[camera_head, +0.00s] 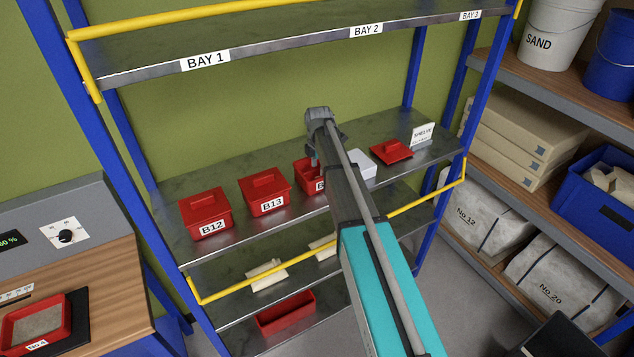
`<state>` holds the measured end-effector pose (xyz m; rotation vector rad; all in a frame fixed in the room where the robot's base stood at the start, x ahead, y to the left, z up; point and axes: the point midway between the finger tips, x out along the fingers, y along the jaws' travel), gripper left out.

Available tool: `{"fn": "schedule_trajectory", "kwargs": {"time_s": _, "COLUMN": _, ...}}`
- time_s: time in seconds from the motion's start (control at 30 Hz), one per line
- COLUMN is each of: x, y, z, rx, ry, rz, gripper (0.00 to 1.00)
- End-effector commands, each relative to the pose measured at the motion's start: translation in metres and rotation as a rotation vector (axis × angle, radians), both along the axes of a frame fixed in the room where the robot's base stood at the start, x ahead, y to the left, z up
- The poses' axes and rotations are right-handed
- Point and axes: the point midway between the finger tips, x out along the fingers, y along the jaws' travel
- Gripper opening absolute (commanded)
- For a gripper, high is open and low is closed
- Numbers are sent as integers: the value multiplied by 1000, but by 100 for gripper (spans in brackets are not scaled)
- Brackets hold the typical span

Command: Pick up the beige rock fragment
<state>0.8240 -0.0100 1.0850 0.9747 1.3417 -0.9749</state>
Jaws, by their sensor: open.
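No beige rock fragment shows clearly on the middle shelf. My gripper (315,160) is over the third red bin (303,178), with its fingers pointing down at or into the bin. The bin appears to be without its lid, and its inside is mostly hidden by my gripper and arm. My gripper is open; I cannot see anything between the fingers. Pale beige pieces (267,276) lie on the shelf below, partly behind a yellow rail; I cannot tell what they are.
Lidded red bins B12 (206,212) and B13 (265,192) stand to the left. A red lid (391,151) and a white box (362,165) lie to the right. A yellow rail (240,287) runs below the shelf front. The upper shelf (285,45) overhangs.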

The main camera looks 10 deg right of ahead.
Motion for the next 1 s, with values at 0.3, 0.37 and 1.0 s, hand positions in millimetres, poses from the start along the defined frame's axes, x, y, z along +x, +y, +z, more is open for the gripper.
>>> {"fn": "schedule_trajectory", "kwargs": {"time_s": 0.3, "x": 0, "y": 0, "z": -28, "rx": 0, "ry": 0, "rz": 0, "gripper": 66}}
{"fn": "schedule_trajectory", "kwargs": {"time_s": 0.37, "x": 0, "y": 0, "z": -32, "rx": 0, "ry": 0, "rz": 0, "gripper": 66}}
{"fn": "schedule_trajectory", "kwargs": {"time_s": 1.0, "x": 0, "y": 0, "z": -36, "rx": 0, "ry": 0, "rz": 0, "gripper": 66}}
